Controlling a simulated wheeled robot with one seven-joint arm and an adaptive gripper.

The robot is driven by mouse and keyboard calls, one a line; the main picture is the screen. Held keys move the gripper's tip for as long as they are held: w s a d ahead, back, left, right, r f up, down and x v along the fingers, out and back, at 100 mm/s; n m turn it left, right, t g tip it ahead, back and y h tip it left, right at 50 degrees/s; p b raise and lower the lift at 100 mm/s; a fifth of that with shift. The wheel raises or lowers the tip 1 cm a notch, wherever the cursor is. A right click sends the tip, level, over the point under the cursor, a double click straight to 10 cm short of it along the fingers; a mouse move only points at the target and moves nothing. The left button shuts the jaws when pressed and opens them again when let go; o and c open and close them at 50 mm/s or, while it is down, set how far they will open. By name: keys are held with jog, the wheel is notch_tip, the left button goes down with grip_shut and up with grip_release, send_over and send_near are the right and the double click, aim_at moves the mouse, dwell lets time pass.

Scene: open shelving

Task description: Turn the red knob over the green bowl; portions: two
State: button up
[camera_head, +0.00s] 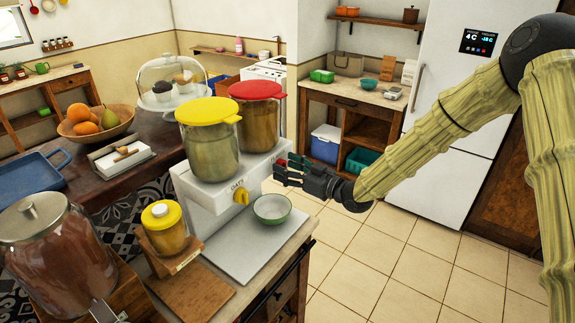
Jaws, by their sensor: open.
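A white dispenser (212,197) carries two clear canisters, one with a yellow lid (208,111) and one with a red lid (257,90). A yellow knob (241,197) is on its front face. The red knob (281,163) shows only as a small red patch, mostly hidden behind my gripper. The green bowl (272,209) stands on the light base in front of the dispenser, right of the yellow knob and below my gripper in the picture. My gripper (281,172) is open at the red knob, fingers pointing left; I cannot tell whether they touch it.
A fruit bowl (97,124) and a glass-domed cake stand (173,84) are behind. Tiled floor (390,250) lies open at right.

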jog(key=shift+a, duration=0.1)
jog(key=shift+c, duration=0.5)
jog(key=c, duration=0.9)
jog(key=shift+w+f+m+b, duration=0.15)
jog(key=shift+m+b, duration=0.75)
jog(key=shift+m, duration=3.5)
jog(key=shift+w+f+m+b, duration=0.1)
jog(key=shift+m+b, duration=0.8)
jog(key=shift+m, duration=3.5)
